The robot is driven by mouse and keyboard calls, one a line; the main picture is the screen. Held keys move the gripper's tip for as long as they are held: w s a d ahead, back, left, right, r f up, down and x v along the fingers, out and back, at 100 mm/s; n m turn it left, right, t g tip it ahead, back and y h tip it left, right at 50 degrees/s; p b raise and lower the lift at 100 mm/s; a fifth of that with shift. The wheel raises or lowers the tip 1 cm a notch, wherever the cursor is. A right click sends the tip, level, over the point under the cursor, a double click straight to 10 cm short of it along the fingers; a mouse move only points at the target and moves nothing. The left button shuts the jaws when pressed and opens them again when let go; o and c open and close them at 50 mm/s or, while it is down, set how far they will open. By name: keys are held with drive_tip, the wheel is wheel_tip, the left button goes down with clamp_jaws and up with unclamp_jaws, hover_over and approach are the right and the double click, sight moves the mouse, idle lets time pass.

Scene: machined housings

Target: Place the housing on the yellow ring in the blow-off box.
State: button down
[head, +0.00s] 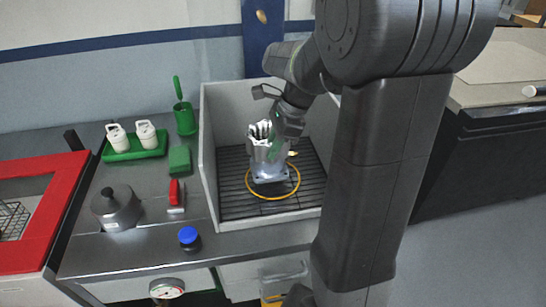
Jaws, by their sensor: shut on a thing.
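The housing (268,170) is a silver-grey machined part with a flanged base, upright inside the grey blow-off box. Its base shows within the outline of the yellow ring (273,198) on the box's dark slatted floor. I cannot tell whether the base touches the floor or is slightly above it. My gripper (272,143) comes in from the upper right and is shut on the upper part of the housing. The fingers and the housing's far side are partly hidden. The blow-off box (207,150) is open at the front and top.
White bottles stand in a green tray (134,153). A red-framed unit (45,225) is far left.

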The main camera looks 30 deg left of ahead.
sight(271, 162)
drive_tip(key=shift+f, duration=1.85)
drive_tip(key=c, duration=1.3)
unclamp_jaws()
drive_tip(key=shift+c, duration=0.2)
drive_tip(key=v, duration=1.2)
drive_tip(key=shift+s, duration=0.15)
